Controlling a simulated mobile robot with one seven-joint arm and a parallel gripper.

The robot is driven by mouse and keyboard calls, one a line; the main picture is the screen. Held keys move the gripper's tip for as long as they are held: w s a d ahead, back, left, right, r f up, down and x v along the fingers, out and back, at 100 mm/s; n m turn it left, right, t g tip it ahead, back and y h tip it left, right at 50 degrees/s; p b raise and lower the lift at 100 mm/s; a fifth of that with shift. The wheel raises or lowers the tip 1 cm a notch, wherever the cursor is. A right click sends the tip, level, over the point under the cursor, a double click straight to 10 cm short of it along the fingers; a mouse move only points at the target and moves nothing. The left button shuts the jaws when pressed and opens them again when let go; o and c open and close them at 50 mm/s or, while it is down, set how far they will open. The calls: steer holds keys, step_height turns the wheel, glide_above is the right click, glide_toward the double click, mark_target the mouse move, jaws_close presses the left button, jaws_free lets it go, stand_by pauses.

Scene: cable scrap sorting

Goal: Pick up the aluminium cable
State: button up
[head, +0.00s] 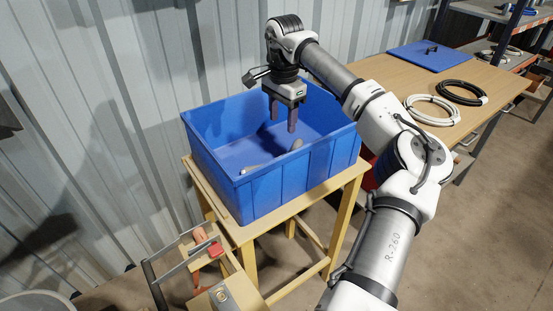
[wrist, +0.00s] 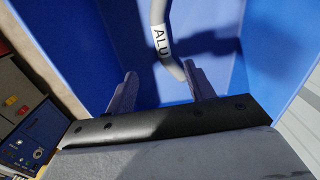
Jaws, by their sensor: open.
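The aluminium cable (wrist: 156,15) is a grey, bent piece with a white label reading "ALU" (wrist: 161,40) in the wrist view. It lies in the blue bin (head: 268,190), where parts of grey cable (head: 297,144) show past the near wall in the head view. My gripper (head: 283,124) points down into the bin, open and empty. In the wrist view its two fingers (wrist: 160,70) stand apart, and the cable's lower end shows close to the right fingertip. I cannot tell whether they touch. The bin wall hides much of the cable in the head view.
The bin stands on a wooden stand (head: 245,235) against a corrugated wall. A bench (head: 400,72) at the right holds a white coil (head: 433,110), a black coil (head: 462,93) and a blue board (head: 430,56). A small tool bench stands at the front left.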

step_height(320, 180, down, 8)
steer(key=shift+s+d+r+p, duration=0.15)
steer(key=shift+p, duration=0.5)
steer(key=shift+w+a+f+p, duration=0.15)
steer(key=shift+f+p, duration=0.3)
steer(key=shift+f, duration=1.1)
steer(key=shift+w+a+f+p, duration=0.15)
steer(key=shift+f+p, duration=0.3)
steer(key=shift+f, duration=1.05)
steer(key=shift+s, duration=0.1)
jaws_close()
